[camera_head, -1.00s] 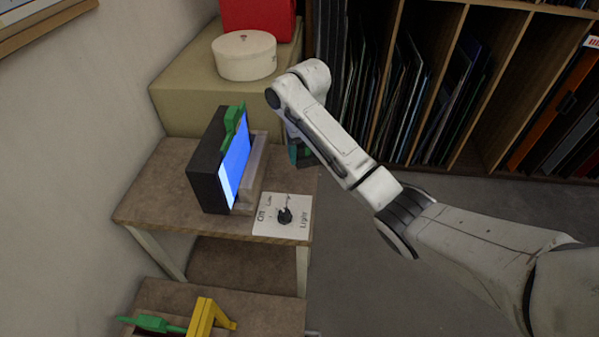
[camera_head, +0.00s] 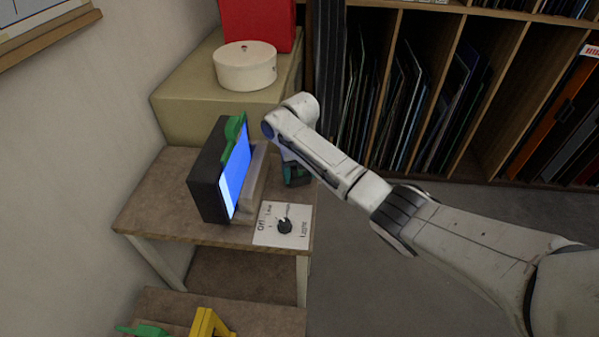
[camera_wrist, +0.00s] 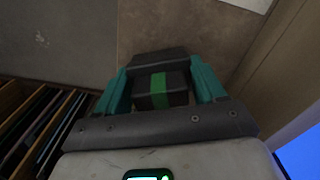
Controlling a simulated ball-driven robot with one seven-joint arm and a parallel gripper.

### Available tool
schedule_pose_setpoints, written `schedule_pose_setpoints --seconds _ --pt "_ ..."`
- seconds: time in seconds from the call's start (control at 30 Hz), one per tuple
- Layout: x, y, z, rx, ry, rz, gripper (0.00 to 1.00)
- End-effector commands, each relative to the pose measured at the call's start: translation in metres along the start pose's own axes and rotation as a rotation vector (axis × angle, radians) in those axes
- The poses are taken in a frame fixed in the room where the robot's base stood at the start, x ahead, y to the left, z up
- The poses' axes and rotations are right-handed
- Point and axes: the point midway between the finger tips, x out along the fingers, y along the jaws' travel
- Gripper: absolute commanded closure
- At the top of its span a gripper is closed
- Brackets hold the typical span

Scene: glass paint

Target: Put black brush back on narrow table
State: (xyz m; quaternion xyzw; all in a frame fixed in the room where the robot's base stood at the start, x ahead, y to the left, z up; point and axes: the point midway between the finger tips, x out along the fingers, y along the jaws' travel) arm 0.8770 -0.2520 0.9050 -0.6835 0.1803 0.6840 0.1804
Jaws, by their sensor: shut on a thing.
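My gripper (camera_head: 296,178) is over the right back edge of the wooden table (camera_head: 160,205), right of the screen box, partly hidden by my arm. In the wrist view its teal fingers (camera_wrist: 160,78) are shut on a dark block-like piece with a green band, seemingly the black brush (camera_wrist: 178,88). Only this short part of it shows; bristles cannot be made out. In the wrist view a brown surface like the tabletop (camera_wrist: 205,35) lies beyond the fingers. I cannot tell whether the brush touches it.
A black box with a lit blue screen (camera_head: 208,180) and green clip stands on the table, behind a white dial panel (camera_head: 284,225). A lower table (camera_head: 260,310) holds green and yellow items. A beige chest (camera_head: 190,105) and a folder rack (camera_head: 455,100) stand behind.

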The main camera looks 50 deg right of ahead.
Motion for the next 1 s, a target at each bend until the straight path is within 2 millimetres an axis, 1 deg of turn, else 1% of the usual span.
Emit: schedule_pose_setpoints --seconds 0.07,0.1,0.33,0.53,0.67,0.77,0.87,1.0 --pt "0.003 -0.001 0.0 -0.001 -0.001 0.0 0.67" --pt "0.002 0.0 0.0 -0.001 -0.001 0.0 0.27" --pt "0.002 0.0 0.0 0.0 0.0 0.0 0.05" --pt "0.002 0.0 0.0 0.0 0.0 0.0 0.05" --pt "-0.004 0.0 0.0 0.0 0.001 0.0 0.05" --pt "-0.015 -0.001 -0.001 -0.001 0.003 -0.002 0.05" --pt "-0.034 -0.001 -0.001 -0.001 0.003 -0.001 0.05" --pt "-0.063 -0.001 -0.001 -0.001 0.004 -0.001 0.05"
